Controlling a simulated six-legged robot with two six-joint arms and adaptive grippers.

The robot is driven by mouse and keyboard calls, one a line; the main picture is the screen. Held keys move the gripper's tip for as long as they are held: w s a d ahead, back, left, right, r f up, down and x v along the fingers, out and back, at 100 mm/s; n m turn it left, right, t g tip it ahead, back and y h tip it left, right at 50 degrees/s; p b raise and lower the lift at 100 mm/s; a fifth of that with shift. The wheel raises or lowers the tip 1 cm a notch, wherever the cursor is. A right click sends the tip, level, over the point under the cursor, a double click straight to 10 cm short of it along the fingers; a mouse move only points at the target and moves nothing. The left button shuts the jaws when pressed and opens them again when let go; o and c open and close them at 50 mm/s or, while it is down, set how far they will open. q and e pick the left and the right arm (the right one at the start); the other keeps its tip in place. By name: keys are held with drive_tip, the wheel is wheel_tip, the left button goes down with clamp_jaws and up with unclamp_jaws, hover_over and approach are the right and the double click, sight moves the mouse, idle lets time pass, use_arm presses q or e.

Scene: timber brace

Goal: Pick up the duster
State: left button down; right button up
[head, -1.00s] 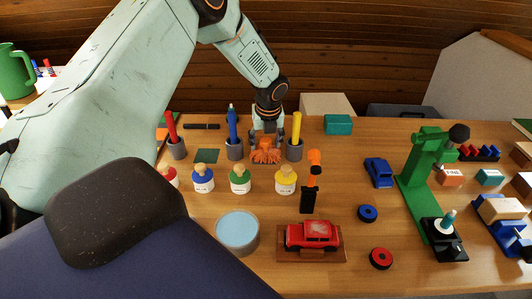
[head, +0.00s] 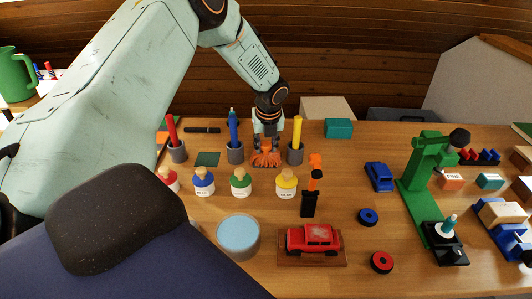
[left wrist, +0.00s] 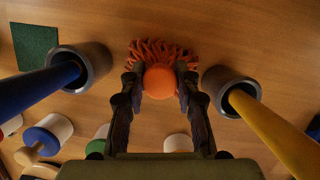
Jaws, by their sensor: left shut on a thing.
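The duster (head: 266,159) has an orange stringy fringe and lies on the wooden table between the blue-pen cup and the yellow-pen cup. In the left wrist view its round orange knob (left wrist: 160,80) sits between my fingers, with the fringe (left wrist: 150,50) spread beyond it. My left gripper (head: 267,143) points down from above and is shut on the duster's knob. The fringe appears to rest at table level; I cannot tell if there is a gap. My right gripper is not in view.
Grey cups with a blue pen (head: 235,153) and a yellow pen (head: 295,154) stand close on either side. Several knobbed paint pots (head: 241,184) stand in front. An orange-and-black tool (head: 310,200) stands upright, front right. A teal block (head: 338,128) lies behind, right.

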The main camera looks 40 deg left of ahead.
sight(266, 144)
use_arm(q)
drive_tip(key=shift+r, duration=0.1)
wheel_tip(266, 144, up, 10)
drive_tip(key=shift+f+p, duration=0.1)
drive_tip(key=shift+p, duration=1)
drive_tip(key=c, duration=1.5)
unclamp_jaws()
drive_tip(key=c, duration=0.5)
